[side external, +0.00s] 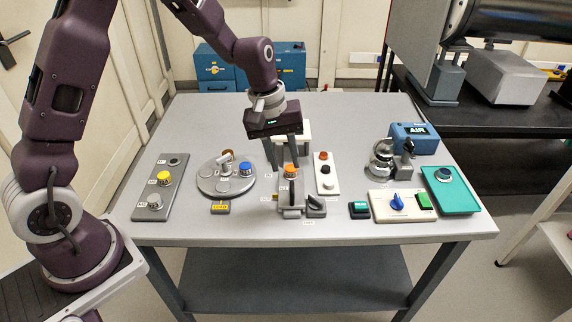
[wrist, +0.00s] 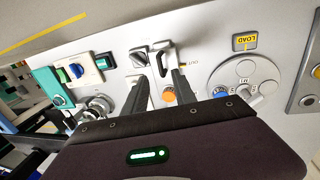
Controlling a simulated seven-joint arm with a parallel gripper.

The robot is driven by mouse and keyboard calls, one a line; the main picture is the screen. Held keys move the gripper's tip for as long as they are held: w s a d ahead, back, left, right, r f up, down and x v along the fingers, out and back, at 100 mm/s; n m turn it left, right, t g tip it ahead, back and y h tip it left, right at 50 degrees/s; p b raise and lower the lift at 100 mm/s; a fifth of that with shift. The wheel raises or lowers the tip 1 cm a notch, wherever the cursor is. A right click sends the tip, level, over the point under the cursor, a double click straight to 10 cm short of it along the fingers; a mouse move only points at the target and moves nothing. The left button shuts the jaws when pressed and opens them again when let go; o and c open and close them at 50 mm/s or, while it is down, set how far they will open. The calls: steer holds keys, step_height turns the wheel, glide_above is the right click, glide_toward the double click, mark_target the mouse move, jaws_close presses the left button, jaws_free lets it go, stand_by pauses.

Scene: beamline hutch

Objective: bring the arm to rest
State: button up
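My gripper (side external: 286,164) points down over the middle of the grey table (side external: 340,232). Its two dark fingers are apart, with nothing seen held between them. In the side view the fingertips are close to an orange-topped piece (side external: 290,169) by a small grey fixture (side external: 291,198); I cannot tell whether they touch it. In the wrist view my gripper (wrist: 160,80) also shows its fingers apart, with the orange top (wrist: 168,96) between them in the picture. My arm is bent, reaching over the table from the left.
A round grey plate (side external: 208,187) with capped pieces is left of my gripper. A panel with knobs (side external: 145,205) is farther left. A white strip (side external: 325,192), a switch box (side external: 380,207), a teal tray (side external: 462,207) and a blue AIR box (side external: 425,145) are right.

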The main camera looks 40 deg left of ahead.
steer(key=s+r+m+t, duration=0.1)
steer(key=s+r+m, duration=0.1)
steer(key=s+r, duration=0.5)
steer(key=s+r+m+t, duration=0.1)
steer(key=s+r+m, duration=0.2)
steer(key=s, duration=0.6)
steer(key=s+r+m+t+y, duration=0.1)
steer(key=s+r+m+t, duration=0.1)
steer(key=s+r+m, duration=0.2)
steer(key=s+a+r, duration=0.1)
steer(key=s+r, duration=0.2)
steer(key=s, duration=0.3)
steer(key=shift+s+r+y, duration=0.15)
steer(key=shift+r+y, duration=0.1)
steer(key=shift+y, duration=0.05)
